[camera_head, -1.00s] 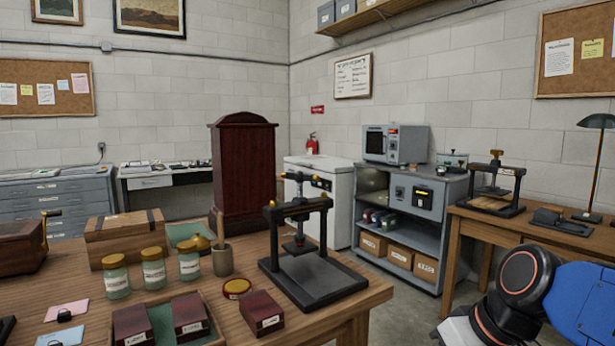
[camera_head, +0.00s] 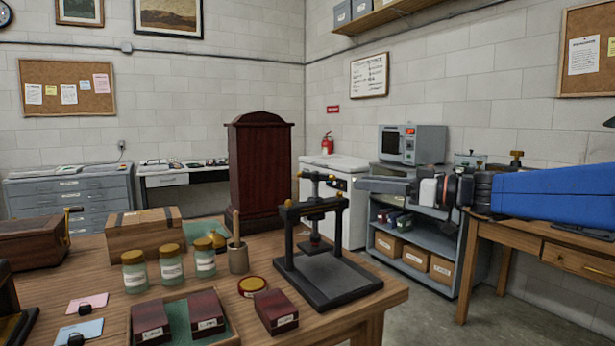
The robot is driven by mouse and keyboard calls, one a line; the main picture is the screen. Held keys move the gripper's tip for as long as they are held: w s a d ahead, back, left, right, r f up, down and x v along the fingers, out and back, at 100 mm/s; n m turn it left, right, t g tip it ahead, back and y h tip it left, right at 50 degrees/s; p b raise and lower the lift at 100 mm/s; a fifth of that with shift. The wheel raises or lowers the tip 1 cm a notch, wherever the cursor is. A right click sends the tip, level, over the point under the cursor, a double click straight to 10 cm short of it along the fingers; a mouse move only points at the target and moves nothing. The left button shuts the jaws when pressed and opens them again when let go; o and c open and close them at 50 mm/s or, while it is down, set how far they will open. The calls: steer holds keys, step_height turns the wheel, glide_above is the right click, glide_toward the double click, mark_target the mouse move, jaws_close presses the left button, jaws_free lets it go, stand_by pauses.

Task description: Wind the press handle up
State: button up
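A black press (camera_head: 288,232) stands upright on the right end of the near wooden table. Its crossbar handle (camera_head: 316,177) has gold-coloured ends and sits above the top beam on a vertical screw.
Jars (camera_head: 171,264), a brush pot (camera_head: 238,259), dark boxes (camera_head: 275,311) and a wooden chest (camera_head: 144,233) crowd the table left of the press. A tall dark red cabinet (camera_head: 259,170) stands behind. A second press (camera_head: 516,158) is mostly hidden behind my arm.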

mark_target(312, 175)
steer(key=x, duration=1.7)
steer(key=shift+w+a+r, duration=0.15)
steer(key=shift+w+r, duration=0.15)
jaws_close()
